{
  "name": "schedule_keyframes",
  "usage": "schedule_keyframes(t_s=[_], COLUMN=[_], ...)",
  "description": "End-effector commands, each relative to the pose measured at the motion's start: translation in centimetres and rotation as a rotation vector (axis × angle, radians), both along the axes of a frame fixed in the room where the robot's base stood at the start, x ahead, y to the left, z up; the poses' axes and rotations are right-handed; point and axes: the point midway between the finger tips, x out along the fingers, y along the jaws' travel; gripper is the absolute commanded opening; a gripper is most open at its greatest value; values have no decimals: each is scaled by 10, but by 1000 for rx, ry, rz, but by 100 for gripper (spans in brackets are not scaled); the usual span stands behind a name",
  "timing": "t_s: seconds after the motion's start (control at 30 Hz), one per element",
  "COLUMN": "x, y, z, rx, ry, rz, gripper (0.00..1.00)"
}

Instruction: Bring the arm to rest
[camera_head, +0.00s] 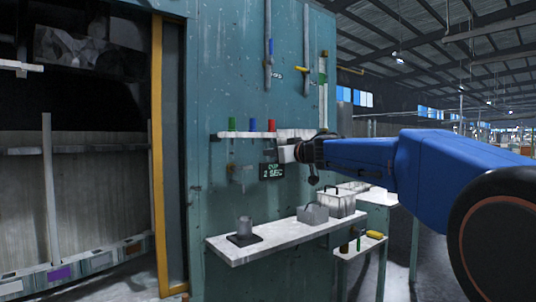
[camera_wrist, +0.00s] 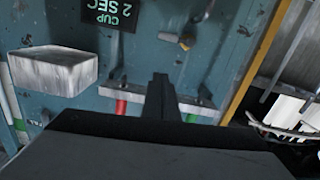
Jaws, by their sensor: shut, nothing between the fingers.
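My blue arm reaches in from the right in the head view. My gripper (camera_head: 286,153) is at its end, in front of the teal wall panel (camera_head: 215,90), close to the small shelf and the sign. In the wrist view my gripper (camera_wrist: 160,92) shows as a dark, narrow shape with its fingers together. It is shut and holds nothing. Whether it touches the panel cannot be told.
A small wall shelf (camera_head: 240,135) carries green, blue and red pieces, with a "CUP 2 SEC" sign (camera_head: 271,171) below. Open hall lies right.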

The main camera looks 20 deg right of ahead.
Motion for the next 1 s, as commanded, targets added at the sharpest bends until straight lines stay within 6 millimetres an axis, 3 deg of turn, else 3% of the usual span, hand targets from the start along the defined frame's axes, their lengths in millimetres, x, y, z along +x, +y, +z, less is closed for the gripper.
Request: schedule_keyframes(t_s=[0.47, 0.67, 0.77, 0.87, 1.0], x=[-4, -39, -70, -105, -159], y=[-1, -18, -36, -53, -68], z=[1, -2, -22, -55, -119], rx=[1, 18, 23, 22, 9], ry=[-11, -63, -48, 12, 161], rz=[-18, -182, -313, -435, -562], gripper=[0, 0, 0, 0, 0])
